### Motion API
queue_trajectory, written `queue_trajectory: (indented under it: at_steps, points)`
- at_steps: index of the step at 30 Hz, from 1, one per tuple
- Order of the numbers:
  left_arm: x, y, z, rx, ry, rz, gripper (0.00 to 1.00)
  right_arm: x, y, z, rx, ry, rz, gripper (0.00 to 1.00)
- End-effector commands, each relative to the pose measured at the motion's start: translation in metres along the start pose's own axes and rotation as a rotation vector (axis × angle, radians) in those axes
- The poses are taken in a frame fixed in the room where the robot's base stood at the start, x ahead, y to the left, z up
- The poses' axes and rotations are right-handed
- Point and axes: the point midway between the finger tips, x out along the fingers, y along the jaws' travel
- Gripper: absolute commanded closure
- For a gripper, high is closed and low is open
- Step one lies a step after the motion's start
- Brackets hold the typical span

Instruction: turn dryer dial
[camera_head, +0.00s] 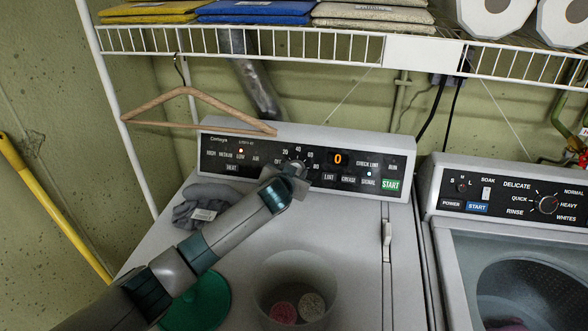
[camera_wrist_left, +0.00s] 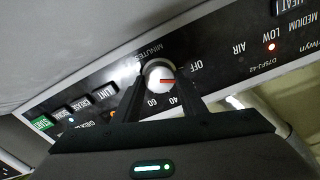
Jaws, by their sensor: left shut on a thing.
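The dryer dial (camera_wrist_left: 158,68) is a round, light-rimmed knob with a red mark, set in the black control panel (camera_head: 222,158) of the dryer. Numbers 40 and 60, OFF and MINUTES are printed around it. My left gripper (camera_wrist_left: 159,84) has a dark finger on each side of the dial and is shut on it. In the head view my left arm reaches up from the lower left, and the left gripper (camera_head: 291,172) covers much of the dial. The panel's display (camera_head: 338,159) shows an orange 0. My right gripper is not in view.
A wooden hanger (camera_head: 160,104) hangs from the wire shelf (camera_head: 300,45) in front of the panel's left end. A grey cloth (camera_head: 187,209), a teal round lid (camera_head: 203,296) and a translucent tub (camera_head: 262,290) rest on the dryer top. A washer (camera_head: 450,235) stands at right.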

Motion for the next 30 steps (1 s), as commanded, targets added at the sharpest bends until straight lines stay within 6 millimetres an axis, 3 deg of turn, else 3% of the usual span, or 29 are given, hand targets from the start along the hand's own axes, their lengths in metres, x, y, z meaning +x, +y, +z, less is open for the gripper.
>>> queue_trajectory:
  at_steps: [15, 30]
  points:
    - [0.0, -0.001, -0.001, 0.348, 0.0, 0.019, 0.85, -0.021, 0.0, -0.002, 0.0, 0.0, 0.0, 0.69]
    - [0.0, -0.001, -0.001, 0.397, 0.002, 0.022, 0.85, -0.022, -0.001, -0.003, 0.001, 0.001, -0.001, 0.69]
